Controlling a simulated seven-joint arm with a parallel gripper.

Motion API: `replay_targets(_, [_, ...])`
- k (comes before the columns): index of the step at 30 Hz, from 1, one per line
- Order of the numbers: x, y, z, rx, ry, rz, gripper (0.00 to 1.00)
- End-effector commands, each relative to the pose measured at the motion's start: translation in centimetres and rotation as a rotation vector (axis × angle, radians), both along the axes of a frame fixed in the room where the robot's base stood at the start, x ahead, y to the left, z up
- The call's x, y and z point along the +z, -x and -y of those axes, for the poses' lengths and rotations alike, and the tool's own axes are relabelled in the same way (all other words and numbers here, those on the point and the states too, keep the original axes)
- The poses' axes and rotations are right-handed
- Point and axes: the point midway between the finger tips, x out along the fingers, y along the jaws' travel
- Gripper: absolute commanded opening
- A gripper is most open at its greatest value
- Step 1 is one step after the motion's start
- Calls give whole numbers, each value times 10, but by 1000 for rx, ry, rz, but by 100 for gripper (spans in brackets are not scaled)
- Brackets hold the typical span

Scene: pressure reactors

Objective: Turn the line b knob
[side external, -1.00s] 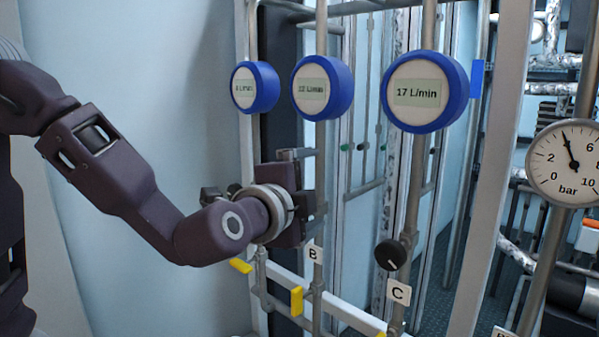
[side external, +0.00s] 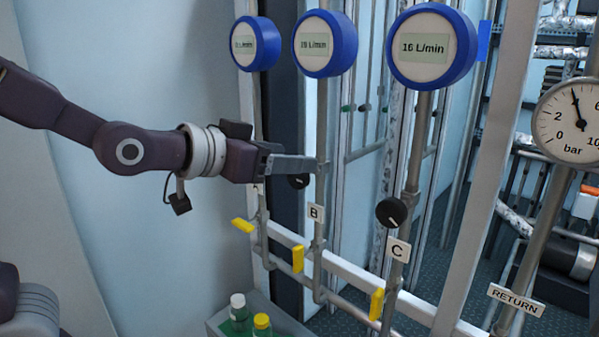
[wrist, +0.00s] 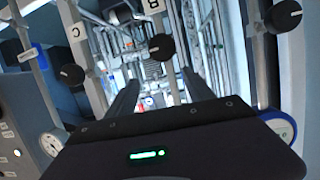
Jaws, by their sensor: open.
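The line b knob (side external: 298,181) is a round black knob with a white mark, left of the pipe labelled B (side external: 316,213). In the side view it shows just below my gripper's fingers, which partly cover it. My gripper (side external: 312,164) is open and empty, reaching right with its fingers level. In the wrist view the knob (wrist: 161,47) appears above and between the tips of my open gripper (wrist: 161,78). The fingers are not closed around it; whether they touch it I cannot tell. Line B's blue round flow meter (side external: 325,45) is above; its number is hard to read.
The line C knob (side external: 391,213) sits on the pipe to the right, under a meter (side external: 424,46) reading 16 L/min. Another black knob (wrist: 285,16) is at the wrist view's right. Yellow valve handles (side external: 298,259) and capped bottles (side external: 238,310) are below.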

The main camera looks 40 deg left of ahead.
Motion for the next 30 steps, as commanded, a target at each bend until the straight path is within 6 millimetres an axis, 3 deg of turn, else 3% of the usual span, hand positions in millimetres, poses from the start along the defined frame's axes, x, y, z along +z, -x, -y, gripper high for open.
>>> replay_targets(6, [-24,17,-16,71,176,-103,61])
replay_targets(18, [-49,-42,-11,73,181,-106,61])
replay_targets(26, [-50,-46,-11,72,181,-104,61])
replay_targets(27, [-50,-46,-11,72,181,-104,59])
replay_targets(30, [-50,-46,-11,72,181,-104,40])
